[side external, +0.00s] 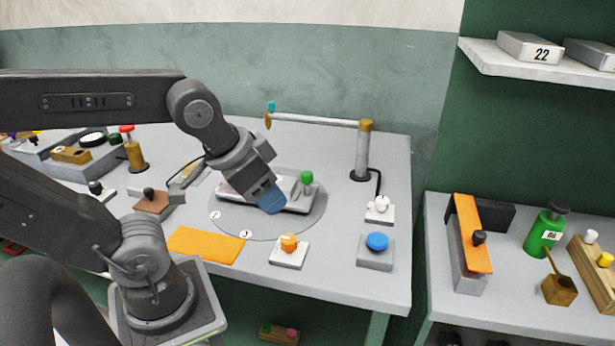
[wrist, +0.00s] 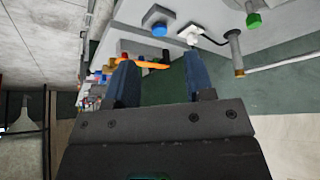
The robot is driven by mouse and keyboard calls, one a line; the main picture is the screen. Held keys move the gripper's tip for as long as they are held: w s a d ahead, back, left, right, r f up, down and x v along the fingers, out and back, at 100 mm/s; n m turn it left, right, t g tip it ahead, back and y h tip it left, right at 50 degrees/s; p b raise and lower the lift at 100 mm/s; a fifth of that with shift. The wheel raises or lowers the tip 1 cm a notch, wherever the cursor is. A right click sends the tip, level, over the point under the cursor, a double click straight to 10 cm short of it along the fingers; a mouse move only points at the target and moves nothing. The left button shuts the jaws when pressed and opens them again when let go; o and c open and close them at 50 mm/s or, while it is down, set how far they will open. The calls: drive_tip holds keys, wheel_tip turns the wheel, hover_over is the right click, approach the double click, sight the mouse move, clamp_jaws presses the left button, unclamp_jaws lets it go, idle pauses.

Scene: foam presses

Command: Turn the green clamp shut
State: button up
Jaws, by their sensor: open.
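The green clamp (side external: 306,177) is a round green knob standing upright at the right end of a pale bar (side external: 297,207) on a round grey plate (side external: 310,221). In the wrist view, the green clamp (wrist: 254,20) shows at the upper right, outside the space between the fingers. My gripper (side external: 271,203) has blue fingers and overlaps the pale bar in the side view, left of the green clamp. In the wrist view, my gripper (wrist: 158,60) is open and empty, its two fingers wide apart. The middle of the bar is hidden behind it.
A post with a horizontal arm (side external: 362,155) stands behind and right of the plate. A blue button (side external: 377,241), an orange knob (side external: 288,243) and a white knob (side external: 381,203) sit on the table. An orange sheet (side external: 206,245) lies in front. Bare table surrounds the buttons.

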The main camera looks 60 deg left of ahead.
drive_tip(key=shift+o, duration=1)
drive_tip(key=w+a+r+m+g, duration=0.1)
drive_tip(key=w+a+r, duration=0.1)
drive_tip(key=w+a, duration=0.2)
drive_tip(key=w, duration=0.3)
drive_tip(key=shift+a+r+m+g+y, duration=0.2)
drive_tip(key=shift+m+g+y, duration=0.1)
drive_tip(key=shift+m+g, duration=0.1)
drive_tip(key=m+g, duration=0.4)
drive_tip(key=m, duration=0.1)
approach(307, 173)
drive_tip(key=f, duration=1)
drive_tip(key=shift+s+a+f, duration=0.1)
drive_tip(key=shift+a+f, duration=0.1)
drive_tip(key=shift+a, duration=0.15)
drive_tip(key=c, duration=0.9)
